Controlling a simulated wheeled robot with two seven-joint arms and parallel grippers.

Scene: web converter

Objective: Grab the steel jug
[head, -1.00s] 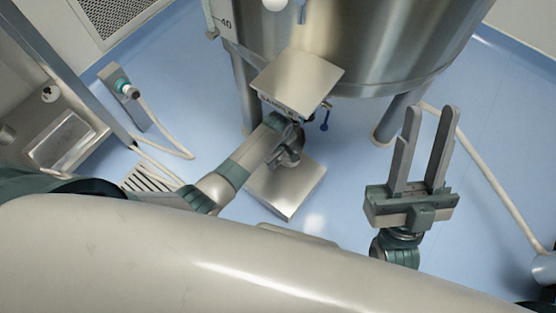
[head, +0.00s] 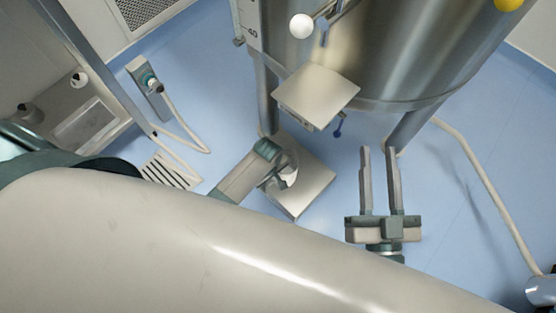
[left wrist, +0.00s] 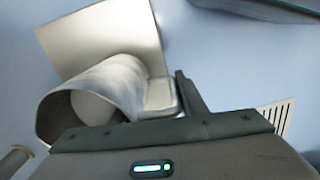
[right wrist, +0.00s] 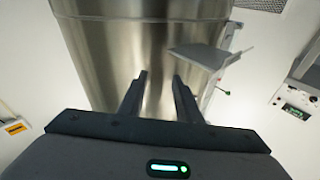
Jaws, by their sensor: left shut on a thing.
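The steel jug (left wrist: 118,85) shows in the left wrist view as a shiny curved vessel with its open mouth towards the lower left. In the head view the jug (head: 288,174) is partly hidden by my left gripper (head: 272,163). My left gripper is shut on the jug. One dark finger (left wrist: 190,92) shows beside it; the other finger is hidden. In the head view the jug overlaps the low square steel plate (head: 315,186); I cannot tell whether it touches it. My right gripper (head: 380,180) is open and empty, its fingers (right wrist: 158,95) pointing towards the tank.
A large steel tank (head: 400,55) on legs stands ahead, with a small square shelf (head: 316,94) on its side above the plate. A hose (head: 485,180) runs along the floor at right. A floor grate (head: 170,172) and wall unit (head: 148,85) are at left.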

